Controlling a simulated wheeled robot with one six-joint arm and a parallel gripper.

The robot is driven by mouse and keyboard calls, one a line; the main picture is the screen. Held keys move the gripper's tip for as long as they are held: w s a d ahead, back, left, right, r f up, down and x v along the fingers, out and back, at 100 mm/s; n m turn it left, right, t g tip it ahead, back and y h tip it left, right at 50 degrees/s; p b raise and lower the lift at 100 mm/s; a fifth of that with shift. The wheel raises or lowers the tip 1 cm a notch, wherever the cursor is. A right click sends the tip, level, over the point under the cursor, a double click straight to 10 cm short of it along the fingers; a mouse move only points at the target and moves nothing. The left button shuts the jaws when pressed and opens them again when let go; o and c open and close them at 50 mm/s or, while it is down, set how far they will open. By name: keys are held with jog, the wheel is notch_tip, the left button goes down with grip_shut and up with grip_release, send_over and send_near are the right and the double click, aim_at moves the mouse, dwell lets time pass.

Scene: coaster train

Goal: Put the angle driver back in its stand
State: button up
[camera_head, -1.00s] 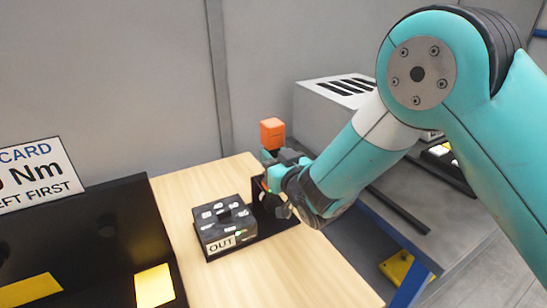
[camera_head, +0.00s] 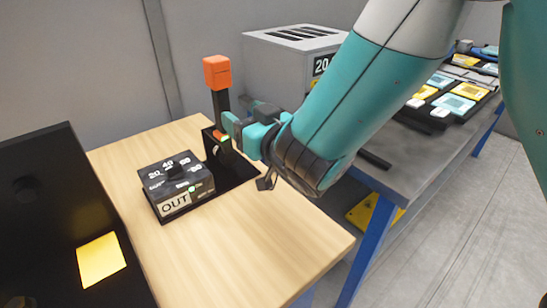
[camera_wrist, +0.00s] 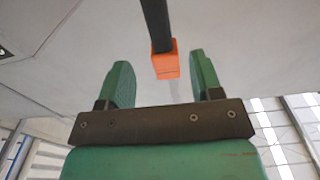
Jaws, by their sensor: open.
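The angle driver, with an orange block end (camera_head: 217,73) and a black shaft (camera_head: 221,103), stands upright at the black stand (camera_head: 214,143) on the wooden table. My gripper (camera_head: 232,128) is open, close to the shaft's lower part and the stand. In the wrist view the orange end (camera_wrist: 166,66) and black shaft (camera_wrist: 156,22) show in the gap between my green fingers (camera_wrist: 160,60). Both fingers look apart from the orange end. Whether they touch the shaft lower down cannot be told.
A dark dial box (camera_head: 176,180) marked OUT sits left of the stand. A black panel (camera_head: 60,220) with a yellow patch stands further left. A grey bench (camera_head: 400,165) with a grey case (camera_head: 290,65) is at right. The wooden table's front (camera_head: 240,250) is clear.

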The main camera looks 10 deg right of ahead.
jog(key=s+d+f+m+g+h+b, duration=0.15)
jog(key=s+d+m+g+h, duration=0.35)
jog(key=s+d, duration=0.55)
jog(key=s+d+r+n+g+p, duration=0.2)
jog(key=s+g, duration=0.3)
jog(key=s, duration=0.2)
jog(key=s+d+r+n+g+h+p, duration=0.1)
jog(key=s+d+r+n+g+p, duration=0.1)
jog(key=s+g, duration=0.3)
jog(key=s+d+n, duration=0.1)
jog(key=s, duration=0.2)
